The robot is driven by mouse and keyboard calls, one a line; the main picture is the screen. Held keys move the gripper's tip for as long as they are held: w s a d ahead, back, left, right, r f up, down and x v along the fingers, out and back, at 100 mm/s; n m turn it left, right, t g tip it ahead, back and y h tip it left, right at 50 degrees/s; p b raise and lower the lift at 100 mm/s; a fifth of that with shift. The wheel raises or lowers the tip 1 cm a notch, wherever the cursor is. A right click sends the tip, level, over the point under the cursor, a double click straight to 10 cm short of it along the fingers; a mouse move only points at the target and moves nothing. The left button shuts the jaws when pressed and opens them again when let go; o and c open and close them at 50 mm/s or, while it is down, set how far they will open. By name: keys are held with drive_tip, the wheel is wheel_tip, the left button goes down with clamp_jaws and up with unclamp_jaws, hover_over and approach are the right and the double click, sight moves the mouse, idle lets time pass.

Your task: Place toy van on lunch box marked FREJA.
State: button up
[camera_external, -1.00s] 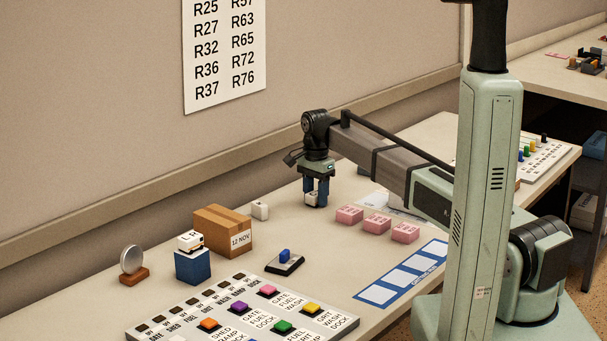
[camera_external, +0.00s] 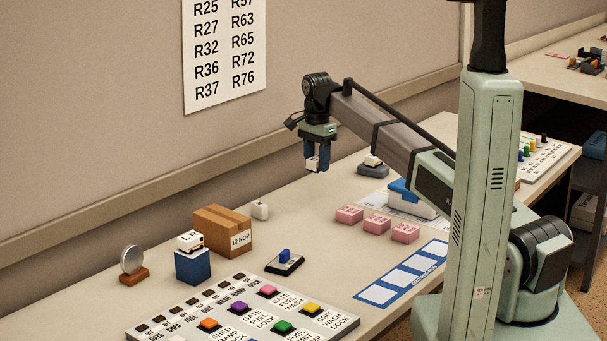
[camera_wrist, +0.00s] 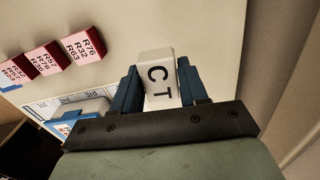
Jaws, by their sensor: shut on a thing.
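A white box with a blue lid (camera_external: 403,191), perhaps a lunch box, stands to the right of my gripper, partly behind my arm. It seems to show at the lower left of the wrist view too (camera_wrist: 78,119). I cannot read the name FREJA on anything.
Several pink blocks (camera_external: 377,223) stand in front of the blue-lidded box. A cardboard box (camera_external: 223,231) and a button panel (camera_external: 346,320) are at left.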

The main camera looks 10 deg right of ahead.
drive_tip(key=w+d+r+m, duration=0.1)
drive_tip(key=w+d+r, duration=0.1)
drive_tip(key=d, duration=0.4)
drive_tip(key=w+d+r+m, duration=0.1)
drive_tip(key=w+d, duration=0.1)
drive_tip(key=d, duration=0.4)
drive_tip(key=s+d+r+m, duration=0.1)
drive_tip(key=s+d+r, duration=0.1)
drive_tip(key=d, duration=0.5)
drive_tip(key=s+d+r, duration=0.3)
drive_tip(key=d, duration=0.3)
drive_tip(key=s+d+f+n, duration=0.1)
drive_tip(key=s+d+n, duration=0.1)
drive_tip(key=s+n, duration=0.3)
drive_tip(key=shift+m, duration=0.6)
drive_tip(key=shift+s+a+f, duration=0.1)
drive_tip(key=shift+s+f, duration=0.1)
drive_tip(key=shift+f, duration=1.4)
drive_tip(key=shift+s+a+f, duration=0.1)
drive_tip(key=shift+s+f, duration=0.1)
drive_tip(key=shift+f, duration=1.45)
drive_tip(key=shift+s+f, duration=0.2)
drive_tip(key=shift+f, duration=1.4)
drive_tip(key=shift+f, duration=0.15)
drive_tip(key=o, duration=1)
drive_tip(key=shift+o, duration=0.2)
